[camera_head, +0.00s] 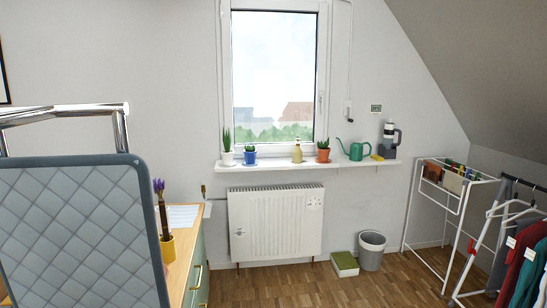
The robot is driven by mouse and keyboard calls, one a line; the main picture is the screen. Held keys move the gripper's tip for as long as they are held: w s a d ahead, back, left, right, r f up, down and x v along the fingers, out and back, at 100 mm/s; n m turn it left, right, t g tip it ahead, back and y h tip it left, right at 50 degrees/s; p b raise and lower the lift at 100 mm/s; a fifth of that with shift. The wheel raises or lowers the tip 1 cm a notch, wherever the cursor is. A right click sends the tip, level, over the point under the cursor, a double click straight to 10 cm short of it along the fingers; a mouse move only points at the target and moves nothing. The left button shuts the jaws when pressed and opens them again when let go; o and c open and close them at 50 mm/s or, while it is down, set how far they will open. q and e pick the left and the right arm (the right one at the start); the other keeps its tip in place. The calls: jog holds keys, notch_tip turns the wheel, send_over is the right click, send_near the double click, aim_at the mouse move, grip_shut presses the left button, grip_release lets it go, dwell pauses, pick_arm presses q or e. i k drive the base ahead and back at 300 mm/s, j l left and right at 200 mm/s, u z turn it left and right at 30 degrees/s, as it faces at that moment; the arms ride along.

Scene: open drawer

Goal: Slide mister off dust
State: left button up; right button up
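A small yellowish bottle with a narrow top, which looks like the mister (297,153), stands upright on the white windowsill shelf (270,164). It stands between a small plant in a blue pot (250,155) and a plant in an orange pot (323,154), apart from both. Dust cannot be made out on the shelf at this distance. Neither of my grippers is in view.
The shelf also holds a white-potted plant (227,156), a green watering can (355,150) and a grey-black flask (389,140). Below are a radiator (275,225), a bin (371,252) and a green-topped box (344,264). A quilted panel (80,235) blocks the left; a drying rack (455,190) stands right.

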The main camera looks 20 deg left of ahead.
aim_at(297, 153)
jog(key=i+l+u, duration=0.3)
jog(key=i+l, duration=0.2)
jog(key=i+l+u, duration=0.25)
jog(key=i+l, duration=0.2)
jog(key=l, duration=0.2)
jog(key=i+j+u, duration=0.2)
jog(key=i, duration=0.2)
jog(key=i+j+u, duration=0.15)
jog(key=i+j, duration=0.15)
jog(key=i+j+u, duration=0.2)
jog(key=i, duration=0.35)
jog(key=l, duration=0.1)
